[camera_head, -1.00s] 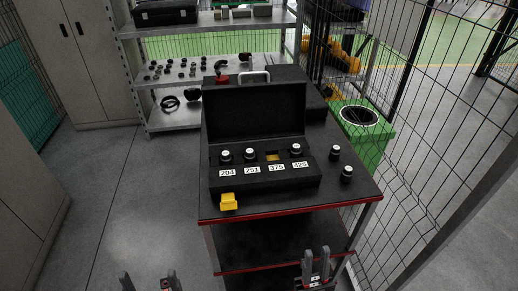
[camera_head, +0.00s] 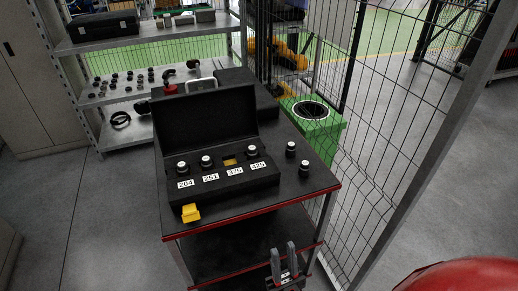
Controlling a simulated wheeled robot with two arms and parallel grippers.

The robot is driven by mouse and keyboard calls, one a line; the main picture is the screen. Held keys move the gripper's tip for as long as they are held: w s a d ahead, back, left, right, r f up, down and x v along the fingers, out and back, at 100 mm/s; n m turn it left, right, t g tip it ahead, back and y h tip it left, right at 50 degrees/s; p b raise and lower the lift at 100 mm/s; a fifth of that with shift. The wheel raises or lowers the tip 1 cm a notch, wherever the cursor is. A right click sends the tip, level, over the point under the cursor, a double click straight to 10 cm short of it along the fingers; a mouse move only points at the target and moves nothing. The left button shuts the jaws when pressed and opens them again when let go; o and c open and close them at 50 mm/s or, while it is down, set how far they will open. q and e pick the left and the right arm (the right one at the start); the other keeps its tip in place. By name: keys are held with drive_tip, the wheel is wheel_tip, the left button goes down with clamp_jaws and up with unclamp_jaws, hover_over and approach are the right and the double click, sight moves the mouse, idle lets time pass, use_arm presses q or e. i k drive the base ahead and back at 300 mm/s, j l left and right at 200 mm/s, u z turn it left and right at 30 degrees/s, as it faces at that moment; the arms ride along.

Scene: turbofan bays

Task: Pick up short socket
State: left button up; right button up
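An open black case (camera_head: 225,188) on the cart holds sockets with pale tops above labels 204, 251 and 425. The slot above label 375 shows yellow and holds no socket. Two loose dark sockets with pale tops stand on the cart right of the case: a farther socket (camera_head: 291,149) and a nearer socket (camera_head: 304,168). I cannot tell which socket is the short one. My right gripper (camera_head: 283,248) is in front of the cart, below its top; its fingers are apart with nothing between them. My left gripper is out of view.
The black cart top (camera_head: 318,183) has a red front edge. A yellow block (camera_head: 191,213) sits at the case's front left corner. A wire fence runs close along the right, with a green bin (camera_head: 318,130) behind the cart. A red rounded surface (camera_head: 462,277) fills the bottom right corner.

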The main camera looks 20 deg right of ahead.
sight(303, 167)
drive_tip(key=i+j+z, duration=0.1)
drive_tip(key=z, duration=0.35)
drive_tip(key=i+j+z, duration=0.1)
drive_tip(key=z, duration=0.3)
drive_tip(key=j+z, duration=0.2)
drive_tip(key=z, duration=0.25)
drive_tip(key=j+z, duration=0.15)
drive_tip(key=z, duration=0.3)
drive_tip(key=j, duration=0.2)
drive_tip(key=i+l, duration=0.2)
drive_tip(key=i, duration=0.35)
